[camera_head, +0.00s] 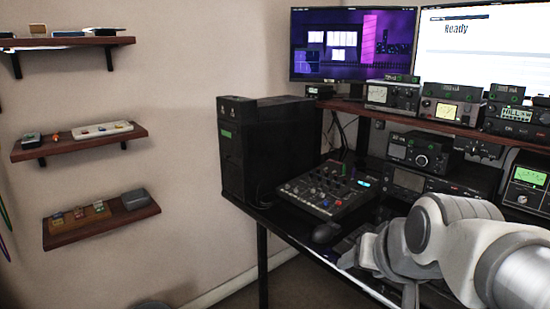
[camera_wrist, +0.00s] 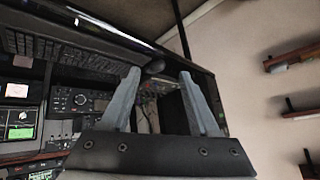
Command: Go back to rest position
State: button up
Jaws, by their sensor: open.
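My gripper (camera_wrist: 160,95) shows in the wrist view with its two grey fingers spread apart and nothing between them. The wrist view is turned over, with the desk's edge running across the top. A tuner unit with a large knob (camera_head: 421,153) sits under the shelf in the head view. A radio (camera_wrist: 75,100) with a round knob shows left of the fingers in the wrist view.
A black mixer (camera_head: 328,190) and a dark mouse (camera_head: 326,232) lie on the desk near a black computer tower (camera_head: 268,150). Several radio units line the shelf (camera_head: 450,126) below two monitors (camera_head: 354,45). Wall shelves (camera_head: 80,142) are at left.

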jog(key=s+f+n+g+p, duration=0.2)
jog(key=s+n+g, duration=0.1)
jog(key=s, duration=0.7)
notch_tip(320, 180, up, 20)
jog(key=p, duration=1.9)
jog(key=shift+w+h+p, duration=0.3)
jog(key=shift+w, duration=0.1)
